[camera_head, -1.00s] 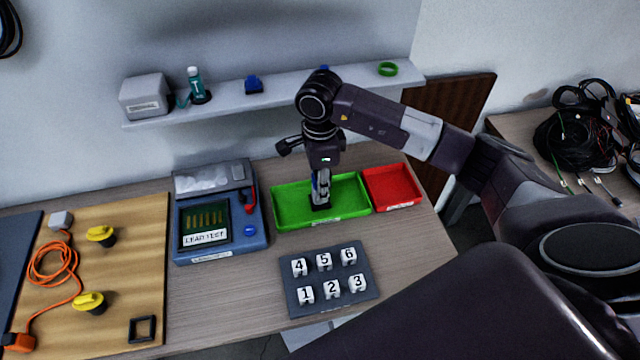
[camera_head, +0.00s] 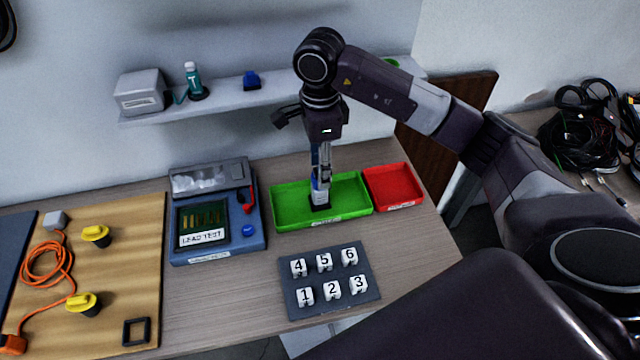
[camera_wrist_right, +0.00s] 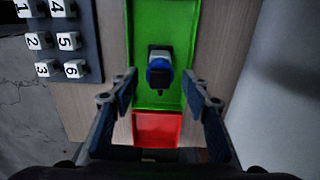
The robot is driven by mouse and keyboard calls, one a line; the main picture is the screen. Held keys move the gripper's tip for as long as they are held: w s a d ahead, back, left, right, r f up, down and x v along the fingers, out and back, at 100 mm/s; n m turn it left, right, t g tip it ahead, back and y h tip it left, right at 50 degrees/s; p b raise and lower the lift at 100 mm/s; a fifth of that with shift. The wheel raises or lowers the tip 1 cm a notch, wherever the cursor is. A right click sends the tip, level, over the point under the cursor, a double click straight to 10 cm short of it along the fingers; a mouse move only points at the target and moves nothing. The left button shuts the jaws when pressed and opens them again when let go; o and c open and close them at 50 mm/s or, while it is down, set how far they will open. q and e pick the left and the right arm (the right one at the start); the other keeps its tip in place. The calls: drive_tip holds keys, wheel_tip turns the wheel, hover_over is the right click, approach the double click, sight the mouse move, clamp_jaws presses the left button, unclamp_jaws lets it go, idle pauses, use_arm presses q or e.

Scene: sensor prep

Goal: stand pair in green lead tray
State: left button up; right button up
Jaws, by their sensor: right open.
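The green tray (camera_head: 285,208) lies on the table left of the red tray (camera_head: 390,190); it also shows in the right wrist view (camera_wrist_right: 147,25). A small piece with a dark square base and a blue and white body (camera_head: 320,194) stands upright in the green tray. From above, in the right wrist view, the piece (camera_wrist_right: 159,73) lies between and beyond the fingers. My right gripper (camera_head: 322,172) is above it, pointing down. Its fingers (camera_wrist_right: 162,90) are spread wide and hold nothing. My left gripper is not in view.
A lead tester (camera_head: 215,215) stands left of the green tray. A dark rack of numbered white blocks (camera_head: 330,280) lies in front. A wall shelf (camera_head: 225,100) bears a blue part (camera_head: 251,82) and a bottle (camera_head: 192,80). A wooden board (camera_head: 120,270) with yellow-topped parts lies left.

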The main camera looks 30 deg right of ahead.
wheel_tip(320, 180, up, 6)
drive_tip(key=shift+f+b, duration=0.15)
drive_tip(key=shift+b, duration=0.4)
